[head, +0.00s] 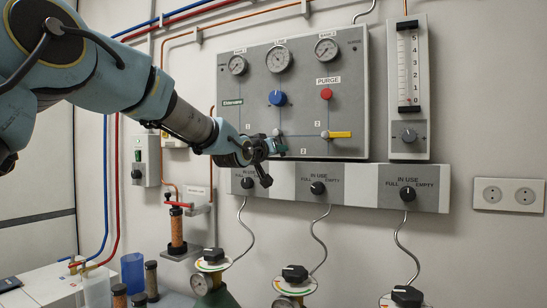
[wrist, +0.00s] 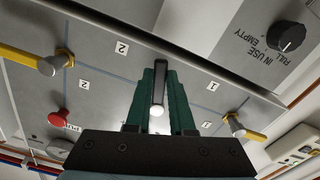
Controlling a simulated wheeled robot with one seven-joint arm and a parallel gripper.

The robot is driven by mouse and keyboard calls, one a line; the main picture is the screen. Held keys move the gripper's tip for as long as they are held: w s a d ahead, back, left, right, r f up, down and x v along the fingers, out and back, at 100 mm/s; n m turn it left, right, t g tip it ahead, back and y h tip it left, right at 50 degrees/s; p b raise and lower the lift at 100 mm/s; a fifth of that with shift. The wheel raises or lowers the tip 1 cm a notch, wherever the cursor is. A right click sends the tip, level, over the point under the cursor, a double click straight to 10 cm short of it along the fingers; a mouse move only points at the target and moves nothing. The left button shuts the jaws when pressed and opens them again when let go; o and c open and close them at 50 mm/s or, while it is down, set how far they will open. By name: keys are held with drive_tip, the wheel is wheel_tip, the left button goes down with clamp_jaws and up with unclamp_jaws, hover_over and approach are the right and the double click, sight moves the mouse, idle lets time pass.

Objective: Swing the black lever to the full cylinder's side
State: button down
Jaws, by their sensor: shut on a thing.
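The black lever (wrist: 158,82) sits between the two green fingers of my gripper (wrist: 158,108) in the wrist view, with a pale round end below it. My gripper is shut on the lever. In the head view my gripper (head: 272,147) is at the lower left-middle of the grey gauge panel (head: 357,105), and the lever is mostly hidden there. Lines marked 1 and 2 run to either side of the lever in the wrist view. Gas cylinders (head: 215,295) with black-topped valves stand below; which is full cannot be told.
A yellow-handled valve (head: 340,134) is right of my gripper; another yellow handle (wrist: 250,134) shows in the wrist view. A blue knob (head: 277,98) and red purge knob (head: 326,94) are above. A strip with IN USE dials (head: 318,188) runs below the panel.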

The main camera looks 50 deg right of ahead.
drive_tip(key=shift+s+d+r+n+b, duration=0.1)
drive_tip(key=shift+s+r+n+b, duration=0.2)
drive_tip(key=shift+n, duration=0.55)
drive_tip(key=shift+s+d+r+n+b, duration=0.15)
drive_tip(key=shift+s+n+b, duration=0.3)
drive_tip(key=shift+n, duration=0.45)
drive_tip(key=shift+s+r+n+b, duration=0.2)
drive_tip(key=shift+n+b, duration=0.25)
drive_tip(key=shift+n, duration=0.4)
drive_tip(key=c, duration=0.8)
unclamp_jaws()
drive_tip(key=shift+s, duration=0.1)
drive_tip(key=shift+b+v, duration=1.7)
drive_tip(key=shift+v, duration=3.65)
